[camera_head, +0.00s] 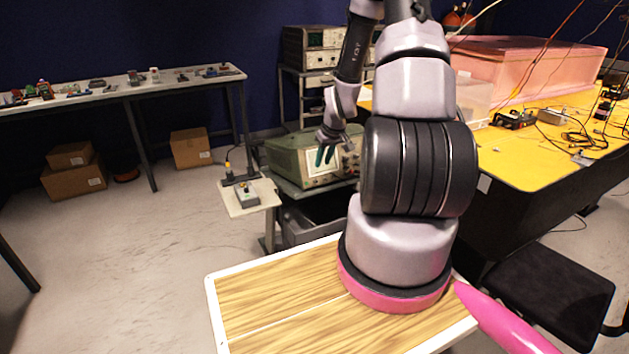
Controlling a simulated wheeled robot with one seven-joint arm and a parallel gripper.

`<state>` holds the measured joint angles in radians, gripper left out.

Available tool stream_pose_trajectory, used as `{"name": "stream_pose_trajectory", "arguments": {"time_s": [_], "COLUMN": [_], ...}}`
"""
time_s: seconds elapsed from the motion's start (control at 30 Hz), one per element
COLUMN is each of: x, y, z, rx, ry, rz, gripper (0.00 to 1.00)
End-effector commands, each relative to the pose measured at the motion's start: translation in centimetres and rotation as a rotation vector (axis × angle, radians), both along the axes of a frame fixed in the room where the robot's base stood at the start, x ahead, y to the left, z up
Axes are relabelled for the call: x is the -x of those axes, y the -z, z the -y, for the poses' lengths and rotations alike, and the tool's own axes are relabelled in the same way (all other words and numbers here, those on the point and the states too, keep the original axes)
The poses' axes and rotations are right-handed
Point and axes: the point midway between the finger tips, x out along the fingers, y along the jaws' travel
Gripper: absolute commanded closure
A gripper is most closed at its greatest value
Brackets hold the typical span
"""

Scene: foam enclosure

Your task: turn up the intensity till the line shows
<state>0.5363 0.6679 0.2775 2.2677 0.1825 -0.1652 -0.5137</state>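A green oscilloscope (285,152) stands on a low cart in the middle of the view, its front panel turned toward the right. The intensity knob cannot be picked out at this size, and my arm hides the right part of the panel.
A small side shelf (236,208) with a little device sits left of the cart. A yellow table (540,150) with a pink foam enclosure (530,65) is at right. A black stool (555,285) stands below it.

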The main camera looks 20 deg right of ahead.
Motion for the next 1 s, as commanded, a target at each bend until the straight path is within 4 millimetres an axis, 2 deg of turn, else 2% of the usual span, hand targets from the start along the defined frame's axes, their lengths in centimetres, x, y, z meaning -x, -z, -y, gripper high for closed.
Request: {"name": "stream_pose_trajectory", "arguments": {"time_s": [0.3,0.5,0.7,0.93,0.97,1.0], "x": [-2.1,-3.2,-3.6,-3.7,-3.7,-3.7], "y": [5.4,8.0,9.0,9.0,9.0,9.0], "z": [-0.2,-0.2,-0.3,-0.2,-0.2,-0.2], "rx": [-0.001,-0.002,0.000,0.000,0.000,0.000], "ry": [0.001,0.001,0.001,0.001,0.001,0.001], "rz": [-0.004,-0.003,-0.003,-0.002,-0.002,-0.002], "gripper": [0.71,0.71,0.71,0.71,0.74,0.90]}}
